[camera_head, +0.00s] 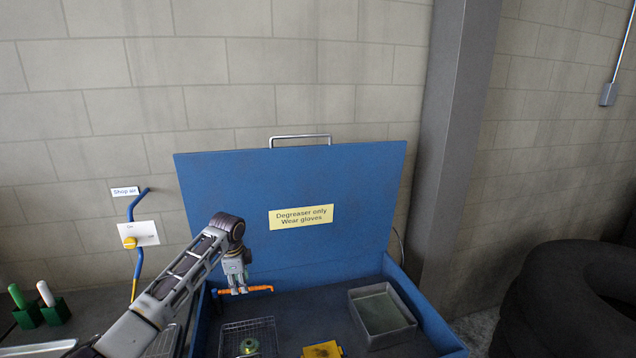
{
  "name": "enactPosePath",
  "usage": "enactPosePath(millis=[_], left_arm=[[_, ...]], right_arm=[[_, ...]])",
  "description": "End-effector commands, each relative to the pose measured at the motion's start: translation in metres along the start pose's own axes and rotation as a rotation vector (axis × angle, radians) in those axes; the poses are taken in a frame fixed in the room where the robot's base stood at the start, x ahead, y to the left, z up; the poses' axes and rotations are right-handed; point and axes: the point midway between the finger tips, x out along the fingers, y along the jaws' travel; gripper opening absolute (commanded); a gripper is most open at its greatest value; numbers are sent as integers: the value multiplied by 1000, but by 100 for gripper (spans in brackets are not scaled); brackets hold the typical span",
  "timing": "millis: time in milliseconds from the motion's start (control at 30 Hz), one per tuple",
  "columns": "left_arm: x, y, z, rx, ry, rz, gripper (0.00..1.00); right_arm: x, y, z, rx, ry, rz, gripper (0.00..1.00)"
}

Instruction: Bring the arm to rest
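My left arm reaches in from the lower left over a blue parts washer. My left gripper (238,290) points down above the washer's basin, near its left side. A thin orange bar (262,289) runs crosswise at the fingertips. I cannot tell whether the fingers are closed on it or it is only in line with them. My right gripper is out of view.
The washer's raised lid (350,180) stands behind the gripper. The basin has a wire basket (265,330) with a green round part (249,345), a grey tray (381,310) and a yellow block (323,350). Black tyres (575,290) stand right; a shop-air pipe (137,270) runs left.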

Motion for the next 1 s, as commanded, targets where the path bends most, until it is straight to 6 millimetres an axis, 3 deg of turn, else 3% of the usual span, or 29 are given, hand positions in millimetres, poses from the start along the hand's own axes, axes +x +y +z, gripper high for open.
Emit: enactPosePath(millis=[267, 600, 1000], left_arm=[[23, 29, -16, -23, 16, 6, 38], [57, 87, -41, -96, 53, 13, 38], [82, 155, -58, -217, 101, 19, 38]], right_arm=[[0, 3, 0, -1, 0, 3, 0], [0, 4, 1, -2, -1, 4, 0], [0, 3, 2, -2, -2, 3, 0]])
